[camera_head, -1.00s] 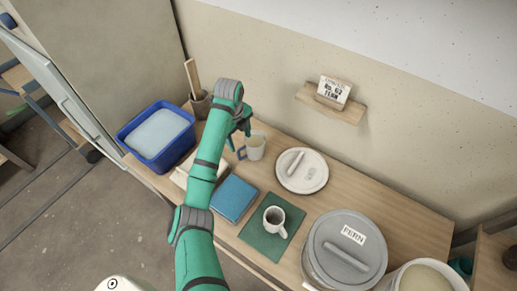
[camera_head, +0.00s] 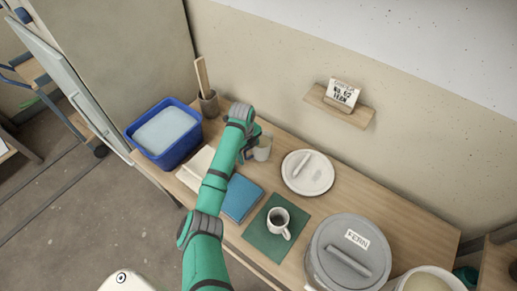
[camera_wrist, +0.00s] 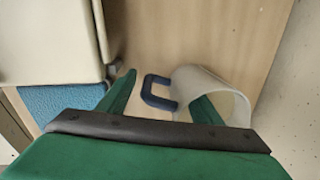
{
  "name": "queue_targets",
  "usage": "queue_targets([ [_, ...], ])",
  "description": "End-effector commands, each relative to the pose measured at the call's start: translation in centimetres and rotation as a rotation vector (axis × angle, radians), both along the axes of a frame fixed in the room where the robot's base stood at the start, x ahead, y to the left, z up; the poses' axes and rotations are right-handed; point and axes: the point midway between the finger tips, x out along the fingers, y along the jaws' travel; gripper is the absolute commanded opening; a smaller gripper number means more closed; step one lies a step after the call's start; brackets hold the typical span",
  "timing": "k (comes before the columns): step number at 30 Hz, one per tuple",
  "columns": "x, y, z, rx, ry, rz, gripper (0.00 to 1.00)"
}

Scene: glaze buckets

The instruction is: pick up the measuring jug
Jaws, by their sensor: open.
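The measuring jug (camera_head: 263,152) is a pale, see-through vessel standing on the wooden table. Its blue handle (camera_wrist: 157,92) shows in the wrist view, joined to the left side of the jug body (camera_wrist: 232,88). My gripper (camera_head: 243,154) is at the jug's left side and partly hides it in the head view. In the wrist view my gripper (camera_wrist: 166,85) is open, with the handle between its two green fingers. The right finger overlaps the jug body; I cannot tell whether it is inside the jug or in front of it. The gripper is not closed on anything.
A round lid (camera_head: 318,180) lies right of the jug. A mug (camera_head: 278,220) stands on a green mat (camera_head: 262,244); a lidded bucket (camera_head: 335,243) is further right.

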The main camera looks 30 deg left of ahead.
Motion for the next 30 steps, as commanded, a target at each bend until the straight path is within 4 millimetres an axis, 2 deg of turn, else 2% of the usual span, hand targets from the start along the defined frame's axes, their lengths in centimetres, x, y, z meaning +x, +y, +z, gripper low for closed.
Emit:
queue_targets([
  [6,0.01,-0.03,-0.08,0.000,0.000,0.000,0.59],
  [12,0.01,-0.03,-0.07,0.000,0.000,0.000,0.11],
  [14,0.00,-0.02,-0.07,0.000,0.000,0.000,0.00],
  [30,0.11,0.00,0.36,0.001,-0.002,-0.001,0.00],
])
